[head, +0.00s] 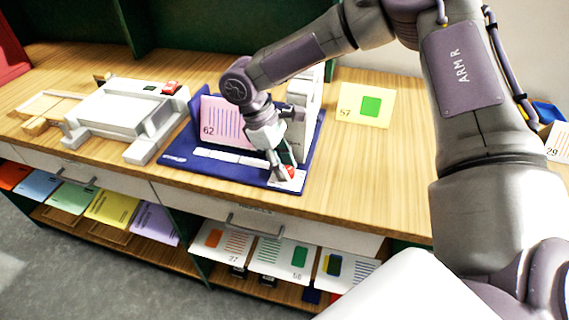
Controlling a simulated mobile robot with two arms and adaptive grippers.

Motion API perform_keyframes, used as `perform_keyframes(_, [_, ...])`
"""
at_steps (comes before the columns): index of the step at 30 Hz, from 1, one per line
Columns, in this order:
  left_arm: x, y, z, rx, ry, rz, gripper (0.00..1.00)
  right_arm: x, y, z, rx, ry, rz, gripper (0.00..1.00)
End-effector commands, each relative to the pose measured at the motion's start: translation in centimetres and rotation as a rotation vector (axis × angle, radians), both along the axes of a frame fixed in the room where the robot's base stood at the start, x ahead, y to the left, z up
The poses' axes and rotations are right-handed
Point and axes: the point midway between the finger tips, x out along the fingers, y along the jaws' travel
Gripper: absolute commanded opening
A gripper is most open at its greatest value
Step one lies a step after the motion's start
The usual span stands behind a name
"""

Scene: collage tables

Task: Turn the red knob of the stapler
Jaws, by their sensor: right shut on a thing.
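The stapler (235,167) has a dark blue base and pale upright parts, and stands on the wooden table right of the white machine. A pink sheet numbered 62 (222,128) stands in it. The red knob (291,172) is at the base's front right corner. My right gripper (284,174) reaches down over that corner and is shut on the red knob, which its fingers partly cover. My left gripper is not in view.
A white machine (122,112) with a red knob (170,87) stands at the left. A yellow card numbered 57 (366,105) lies right of the stapler. Shelves below hold coloured sheets. The table's front right is clear.

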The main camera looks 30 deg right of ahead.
Motion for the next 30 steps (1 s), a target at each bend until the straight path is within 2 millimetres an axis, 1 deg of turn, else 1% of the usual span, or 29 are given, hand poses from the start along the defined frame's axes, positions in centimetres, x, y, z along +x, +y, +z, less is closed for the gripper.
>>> perform_keyframes(6, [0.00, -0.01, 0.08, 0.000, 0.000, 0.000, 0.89, 0.00, 0.03, -0.06, 0.002, -0.001, -0.054, 0.00])
perform_keyframes(20, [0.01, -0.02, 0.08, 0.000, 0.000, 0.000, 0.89, 0.02, 0.01, -0.07, 0.002, -0.001, -0.064, 0.00])
perform_keyframes(21, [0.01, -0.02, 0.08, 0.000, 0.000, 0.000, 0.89, 0.02, 0.01, -0.07, 0.002, -0.001, -0.064, 0.37])
perform_keyframes(25, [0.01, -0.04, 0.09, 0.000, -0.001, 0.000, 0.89, 0.02, 0.00, -0.06, 0.002, -0.001, -0.064, 0.59])
perform_keyframes(30, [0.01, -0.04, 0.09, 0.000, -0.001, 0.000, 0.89, 0.02, -0.02, -0.04, 0.001, -0.001, -0.064, 0.59])
